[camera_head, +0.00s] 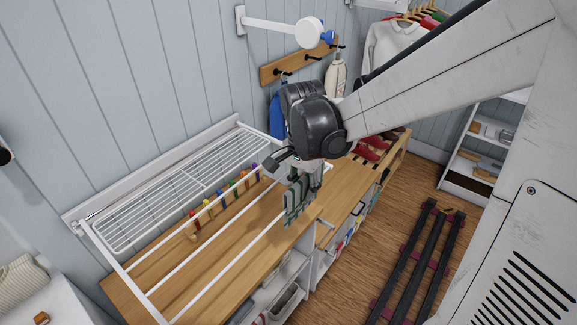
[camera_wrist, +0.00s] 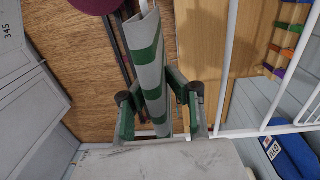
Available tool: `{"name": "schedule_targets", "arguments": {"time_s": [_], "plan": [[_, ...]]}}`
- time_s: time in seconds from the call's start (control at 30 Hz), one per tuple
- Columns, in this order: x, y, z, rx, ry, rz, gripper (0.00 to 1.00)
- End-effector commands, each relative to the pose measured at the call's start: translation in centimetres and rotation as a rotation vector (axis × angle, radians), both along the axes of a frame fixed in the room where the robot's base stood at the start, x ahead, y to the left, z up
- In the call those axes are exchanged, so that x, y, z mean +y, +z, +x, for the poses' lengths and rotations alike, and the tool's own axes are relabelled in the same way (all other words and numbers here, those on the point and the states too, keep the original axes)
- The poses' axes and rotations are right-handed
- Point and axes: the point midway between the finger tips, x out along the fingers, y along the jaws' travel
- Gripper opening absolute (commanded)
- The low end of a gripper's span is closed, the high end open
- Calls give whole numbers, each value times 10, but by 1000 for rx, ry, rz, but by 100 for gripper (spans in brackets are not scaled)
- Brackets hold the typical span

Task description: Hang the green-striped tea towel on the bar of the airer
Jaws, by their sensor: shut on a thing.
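My gripper (camera_head: 303,178) is shut on the green-striped tea towel (camera_head: 296,205), which hangs down below the fingers. In the wrist view the towel (camera_wrist: 146,60) is pale grey with green bands, folded narrow, and held between the two fingers (camera_wrist: 157,100). The white airer (camera_head: 122,272) is folded out from the wall, with long bars over the wooden worktop. The towel is near the right end of the bars. In the wrist view a white bar (camera_wrist: 229,60) passes to the right of the towel, apart from it in the picture. Whether they touch in depth is unclear.
Under the airer is a wooden worktop (camera_head: 262,236) with several coloured pegs (camera_head: 223,197). A peg rail (camera_head: 290,65) with a blue item hangs behind my gripper. Red shoes (camera_head: 372,150) stand at the worktop's far end. A dark slatted rack (camera_head: 428,255) is at right on the floor.

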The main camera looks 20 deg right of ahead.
Motion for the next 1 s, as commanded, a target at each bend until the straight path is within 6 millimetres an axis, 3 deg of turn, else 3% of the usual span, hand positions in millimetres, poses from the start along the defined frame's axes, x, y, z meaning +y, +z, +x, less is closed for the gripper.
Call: {"name": "schedule_targets", "arguments": {"time_s": [1.0], "plan": [[0,-30,0,0,0,0,0]]}}
